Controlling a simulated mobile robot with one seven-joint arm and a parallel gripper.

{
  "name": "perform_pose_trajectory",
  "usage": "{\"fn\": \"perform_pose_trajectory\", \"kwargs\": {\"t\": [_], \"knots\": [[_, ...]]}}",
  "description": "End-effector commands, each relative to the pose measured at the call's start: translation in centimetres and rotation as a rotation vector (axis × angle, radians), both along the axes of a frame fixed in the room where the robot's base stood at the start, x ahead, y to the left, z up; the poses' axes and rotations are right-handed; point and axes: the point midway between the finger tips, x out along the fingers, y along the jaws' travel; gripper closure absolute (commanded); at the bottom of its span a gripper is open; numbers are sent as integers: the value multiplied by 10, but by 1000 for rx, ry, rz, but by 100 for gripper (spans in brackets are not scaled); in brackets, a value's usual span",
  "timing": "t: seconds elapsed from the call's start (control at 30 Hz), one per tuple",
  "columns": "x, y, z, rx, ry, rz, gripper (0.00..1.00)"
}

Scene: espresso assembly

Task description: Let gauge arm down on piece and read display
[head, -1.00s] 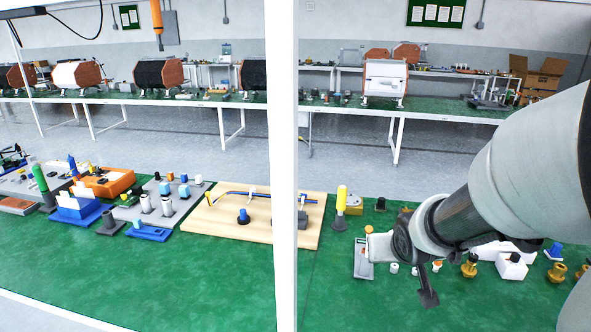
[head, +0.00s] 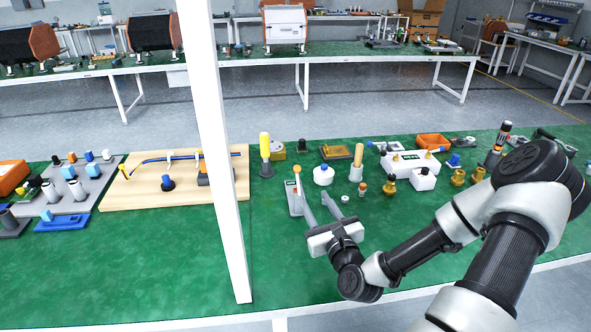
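My gripper (head: 312,190) is low over the green table with its two long fingers spread apart and nothing seen between them. A small grey device (head: 293,203) with an upright part and an orange top stands at the left finger, which partly hides it. I cannot tell whether they touch. Which of these is the gauge is unclear. No reading is legible, and neither a gauge arm nor a piece under it can be made out.
A white post (head: 222,170) stands left of my gripper. Left of it is a wooden board (head: 125,193) with a blue tube. The front left of the green table is clear.

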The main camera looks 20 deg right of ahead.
Motion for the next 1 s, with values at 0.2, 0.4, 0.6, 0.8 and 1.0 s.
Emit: {"fn": "perform_pose_trajectory", "kwargs": {"t": [0.2,0.4,0.6,0.8,1.0], "knots": [[31,0,1,-1,-4,1,62],[76,-2,0,-4,-3,2,62],[119,-4,0,-4,-2,1,62],[153,-6,-1,-3,0,1,62],[169,-7,-1,-2,2,1,62]]}}
